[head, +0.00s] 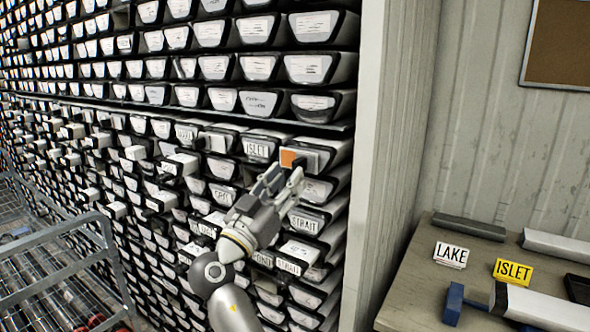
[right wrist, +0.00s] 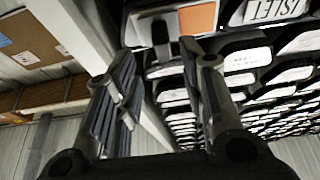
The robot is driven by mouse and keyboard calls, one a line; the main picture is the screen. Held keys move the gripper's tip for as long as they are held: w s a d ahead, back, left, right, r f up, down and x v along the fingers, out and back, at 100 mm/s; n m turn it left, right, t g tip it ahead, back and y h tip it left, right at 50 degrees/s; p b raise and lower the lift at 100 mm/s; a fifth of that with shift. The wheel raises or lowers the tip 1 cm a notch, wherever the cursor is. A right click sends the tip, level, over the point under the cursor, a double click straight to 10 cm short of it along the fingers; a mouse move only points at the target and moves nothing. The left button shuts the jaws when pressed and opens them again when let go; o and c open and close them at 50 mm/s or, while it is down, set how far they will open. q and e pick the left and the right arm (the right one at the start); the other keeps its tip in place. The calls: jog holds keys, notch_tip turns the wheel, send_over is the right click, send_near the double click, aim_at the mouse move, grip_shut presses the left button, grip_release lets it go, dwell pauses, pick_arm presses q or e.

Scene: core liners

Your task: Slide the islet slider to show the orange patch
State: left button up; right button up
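The islet slider (head: 312,159) is a pale block on the front of the rack, just right of the ISLET label (head: 258,148). An orange patch (head: 288,158) shows at its left end. In the right wrist view the orange patch (right wrist: 198,19) sits between a pale part and the ISLET label (right wrist: 268,9), with a dark knob (right wrist: 160,32) beside it. My right gripper (head: 281,180) is just below and in front of the slider. Its fingers (right wrist: 165,75) are apart, with nothing between them; the knob lies beyond the gap. My left gripper is out of view.
The rack holds many core trays, several with labels such as STRAIT (head: 307,221). A white post (head: 375,130) stands right of it. A bench (head: 400,314) carries LAKE (head: 451,255) and yellow ISLET (head: 513,271) signs. A metal cart (head: 50,245) stands at lower left.

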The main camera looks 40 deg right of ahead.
jog(key=v, duration=0.7)
jog(key=shift+f, duration=0.1)
